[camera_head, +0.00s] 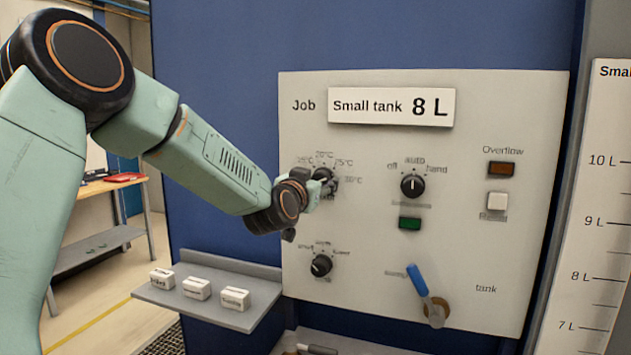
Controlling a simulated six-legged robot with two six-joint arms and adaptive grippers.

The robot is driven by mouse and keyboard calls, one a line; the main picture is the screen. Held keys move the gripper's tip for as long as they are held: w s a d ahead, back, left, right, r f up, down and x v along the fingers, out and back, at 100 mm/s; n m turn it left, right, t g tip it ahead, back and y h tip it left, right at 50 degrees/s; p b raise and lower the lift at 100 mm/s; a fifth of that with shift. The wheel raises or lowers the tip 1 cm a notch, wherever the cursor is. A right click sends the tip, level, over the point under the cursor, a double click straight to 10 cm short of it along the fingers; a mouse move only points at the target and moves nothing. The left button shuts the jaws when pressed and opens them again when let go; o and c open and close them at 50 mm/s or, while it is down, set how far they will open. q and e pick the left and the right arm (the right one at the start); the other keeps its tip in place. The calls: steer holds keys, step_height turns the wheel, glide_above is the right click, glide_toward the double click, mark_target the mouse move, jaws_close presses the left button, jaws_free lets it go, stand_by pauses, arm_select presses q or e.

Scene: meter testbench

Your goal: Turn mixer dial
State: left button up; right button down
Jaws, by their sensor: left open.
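The grey panel (465,125) carries three black dials. The centre dial (412,185) is marked off, auto and hand, and its pointer is upright near auto. The lower left dial (321,265) has small blurred labels. The upper left dial (325,178) has a temperature scale and is partly covered by my left gripper (322,188). My left gripper is open at that dial; whether it touches the knob is hard to tell. I cannot read which dial is labelled mixer. My right gripper is not in view.
A blue-handled lever (418,280) sits low on the panel. A green button (410,224), a red-brown overflow lamp (501,170) and a white reset button (497,201) are on it too. A shelf (205,310) with three white blocks juts out at lower left. A scale board (598,190) stands right.

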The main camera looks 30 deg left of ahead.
arm_select(q)
steer(key=shift+w+d+f, duration=0.1)
steer(key=shift+w+d, duration=0.3)
steer(key=shift+d, duration=0.1)
steer(key=shift+c, duration=0.6)
steer(key=shift+w, duration=0.15)
steer(key=shift+c, duration=0.7)
steer(key=shift+s+a, duration=0.3)
steer(key=shift+a, duration=0.15)
steer(key=c, duration=0.5)
steer(key=shift+d, duration=0.25)
steer(key=shift+c, duration=2.1)
steer(key=shift+a, duration=0.1)
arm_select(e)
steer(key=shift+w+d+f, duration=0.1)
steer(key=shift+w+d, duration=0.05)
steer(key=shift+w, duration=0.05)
